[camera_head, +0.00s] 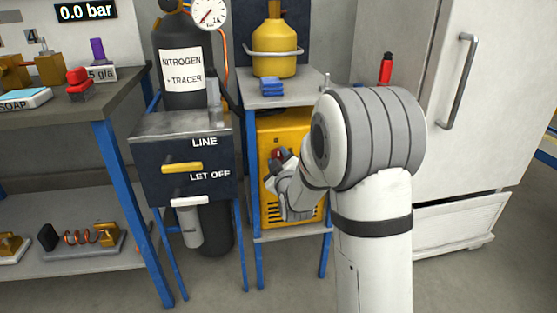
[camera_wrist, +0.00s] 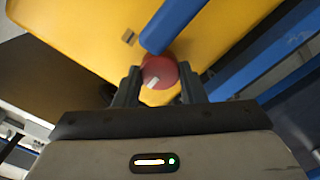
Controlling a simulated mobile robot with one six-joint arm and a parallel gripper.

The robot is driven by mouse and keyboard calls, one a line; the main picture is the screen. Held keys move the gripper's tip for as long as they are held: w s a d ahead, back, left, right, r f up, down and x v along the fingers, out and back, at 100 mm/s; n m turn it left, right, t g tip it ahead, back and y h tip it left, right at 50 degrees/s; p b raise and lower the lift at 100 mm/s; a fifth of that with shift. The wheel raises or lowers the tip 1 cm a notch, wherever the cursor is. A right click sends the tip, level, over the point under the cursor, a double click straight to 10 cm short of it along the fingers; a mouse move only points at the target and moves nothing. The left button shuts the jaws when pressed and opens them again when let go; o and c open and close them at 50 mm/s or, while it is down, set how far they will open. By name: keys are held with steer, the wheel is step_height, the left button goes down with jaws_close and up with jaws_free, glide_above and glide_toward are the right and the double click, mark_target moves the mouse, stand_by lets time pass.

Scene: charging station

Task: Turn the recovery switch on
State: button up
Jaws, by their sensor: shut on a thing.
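The yellow recovery unit (camera_head: 267,128) stands on the lower shelf of a blue-legged stand in the head view. Its yellow face (camera_wrist: 85,25) fills the upper part of the wrist view. A round red knob with a pale mark, the recovery switch (camera_wrist: 160,72), sits between the fingers of my gripper (camera_wrist: 158,88). The fingers are shut on the knob, one on each side. In the head view my gripper (camera_head: 281,165) is at the unit's front and hides most of the switch and part of the face.
A blue bar (camera_wrist: 180,20) crosses just beside the knob in the wrist view. The stand's top holds a yellow cylinder (camera_head: 273,52) and a blue block (camera_head: 272,86). Left is a dark box with a LINE lever (camera_head: 182,167) and LET OFF lever (camera_head: 189,201). A white fridge (camera_head: 460,150) stands right.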

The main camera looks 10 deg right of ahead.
steer(key=m, duration=1)
steer(key=shift+d, duration=0.1)
stand_by(0.3)
steer(key=shift+m, duration=0.3)
steer(key=o, duration=1)
steer(key=s+p, duration=0.2)
steer(key=s, duration=0.5)
steer(key=shift+s, duration=0.4)
